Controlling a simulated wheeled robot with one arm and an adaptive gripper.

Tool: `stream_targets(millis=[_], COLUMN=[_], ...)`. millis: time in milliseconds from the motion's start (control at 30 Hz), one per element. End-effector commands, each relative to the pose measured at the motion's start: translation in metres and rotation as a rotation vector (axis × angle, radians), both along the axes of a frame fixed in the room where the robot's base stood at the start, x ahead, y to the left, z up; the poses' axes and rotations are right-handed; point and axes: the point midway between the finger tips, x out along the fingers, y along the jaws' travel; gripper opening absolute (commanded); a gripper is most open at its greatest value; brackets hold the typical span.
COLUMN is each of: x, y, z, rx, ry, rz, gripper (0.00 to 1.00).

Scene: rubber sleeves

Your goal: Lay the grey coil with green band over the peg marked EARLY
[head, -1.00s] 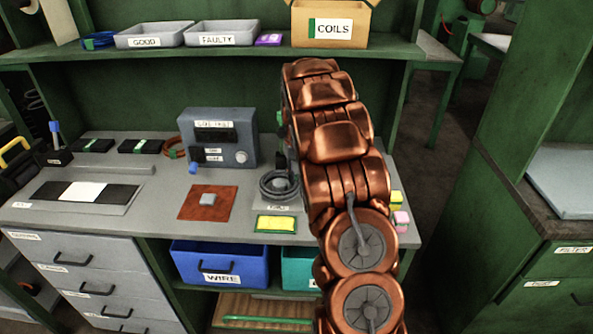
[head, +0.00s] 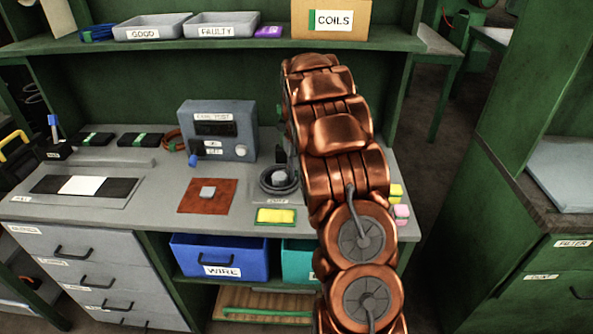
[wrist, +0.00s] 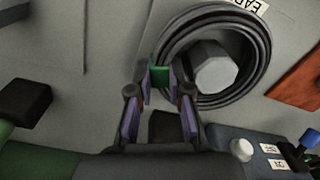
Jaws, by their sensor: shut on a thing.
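The grey coil (head: 268,186) is a dark ring that encircles a pale grey peg (head: 279,178) on the bench. In the wrist view the coil (wrist: 263,68) surrounds the peg (wrist: 215,68), whose faceted top shows inside the ring. The label (wrist: 250,5) beside it is cut off and reads "EAR". My gripper (wrist: 163,70) is shut on the coil at its green band (wrist: 160,76). In the head view my arm hides most of the gripper. I cannot tell whether the coil rests fully on the base.
A grey-blue tester box (head: 217,130) stands behind and left of the peg. A red-brown mat (head: 190,205) lies to the left, and a yellow sponge (head: 276,215) lies in front. Yellow and pink blocks (head: 399,200) sit right of my arm.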

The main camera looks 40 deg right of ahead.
Motion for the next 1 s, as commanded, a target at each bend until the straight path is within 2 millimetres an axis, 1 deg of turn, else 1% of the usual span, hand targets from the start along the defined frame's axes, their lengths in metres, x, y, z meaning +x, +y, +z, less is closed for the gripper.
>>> stream_targets(millis=[300, 333, 600, 867, 1000], x=[0.0004, 0.0004, 0.0004, 0.0004, 0.0009], y=[-0.0001, -0.0003, 0.0002, 0.0010, 0.0007], z=[-0.0043, -0.0039, -0.0042, -0.0047, 0.0013], rx=[-0.001, -0.001, 0.000, 0.001, 0.001], ry=[-0.002, -0.002, -0.001, 0.000, -0.001], rz=[0.000, 0.000, 0.000, 0.001, 0.001], gripper=[0.00, 0.20, 0.48, 0.48, 0.48])
